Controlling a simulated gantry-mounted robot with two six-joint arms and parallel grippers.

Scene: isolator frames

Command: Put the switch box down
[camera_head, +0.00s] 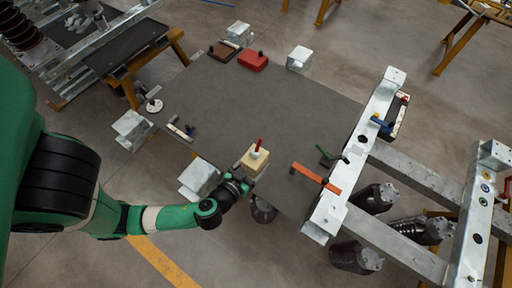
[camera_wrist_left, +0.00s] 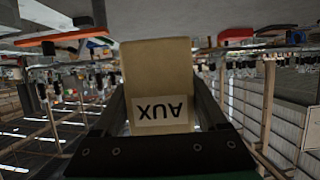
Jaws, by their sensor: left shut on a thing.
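The switch box (camera_head: 255,160) is a cream block with a red lever on a white base on top. In the left wrist view the box (camera_wrist_left: 158,75) fills the middle and carries an upside-down AUX label. My left gripper (camera_head: 241,181) is shut on it, with one finger on each side (camera_wrist_left: 157,112). The box is at the near edge of the grey table top (camera_head: 230,105). I cannot tell whether its underside touches the table. My right gripper is not in view.
A red box (camera_head: 253,61) and a brown one (camera_head: 223,54) sit at the table's far edge. An orange-handled switch (camera_head: 315,178), a green lever (camera_head: 328,156) and a metal beam (camera_head: 355,155) are at the right. The middle of the table is clear.

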